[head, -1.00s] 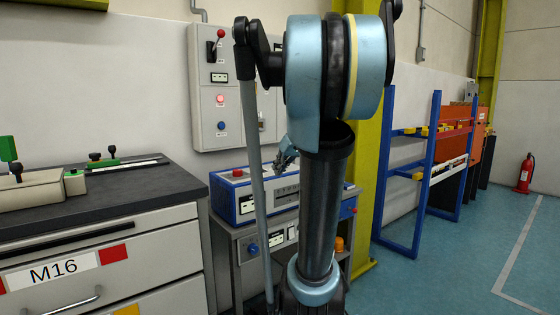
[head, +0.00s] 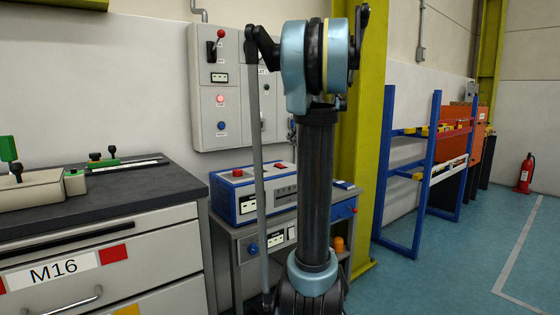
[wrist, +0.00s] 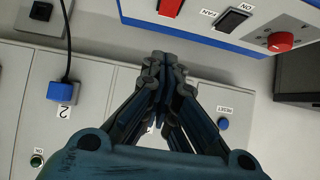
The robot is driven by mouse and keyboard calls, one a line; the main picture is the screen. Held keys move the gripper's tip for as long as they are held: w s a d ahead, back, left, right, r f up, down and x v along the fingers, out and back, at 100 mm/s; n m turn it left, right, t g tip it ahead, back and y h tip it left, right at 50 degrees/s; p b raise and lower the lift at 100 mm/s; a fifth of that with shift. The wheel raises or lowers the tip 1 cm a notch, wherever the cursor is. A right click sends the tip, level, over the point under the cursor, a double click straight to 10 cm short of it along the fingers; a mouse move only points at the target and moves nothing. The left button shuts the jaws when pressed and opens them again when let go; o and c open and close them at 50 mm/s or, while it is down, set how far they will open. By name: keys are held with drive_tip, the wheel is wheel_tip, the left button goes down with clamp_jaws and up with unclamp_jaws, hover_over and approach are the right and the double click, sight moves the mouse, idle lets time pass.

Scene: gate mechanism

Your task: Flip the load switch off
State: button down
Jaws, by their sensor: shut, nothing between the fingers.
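In the head view, a lever switch with a red ball tip (head: 220,34) is on the left part of the grey wall panel (head: 205,100). Its handle points up. I cannot read a load label on it. My gripper is mostly hidden behind my arm in the head view. In the wrist view my gripper (wrist: 165,58) is shut and empty, its fingers together in front of grey panels. A black rocker switch (wrist: 233,20) marked FAN and ON shows upside down at the top right, beside a red knob (wrist: 280,41). Whether the fingers touch anything is unclear.
A blue-framed device (head: 226,207) sits below the panel. The M16 cabinet (head: 150,245) is at left and a blue rack (head: 388,170) at right. The wrist view shows a blue RESET button (wrist: 223,124).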

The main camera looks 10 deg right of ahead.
hover_over(280, 165)
drive_tip(key=f, duration=0.5)
drive_tip(key=shift+s+d+f, duration=0.3)
drive_tip(key=shift+s, duration=0.1)
drive_tip(key=f, duration=0.3)
drive_tip(key=shift+w+a, duration=0.15)
drive_tip(key=shift+w, duration=0.25)
drive_tip(key=shift+f, duration=0.7)
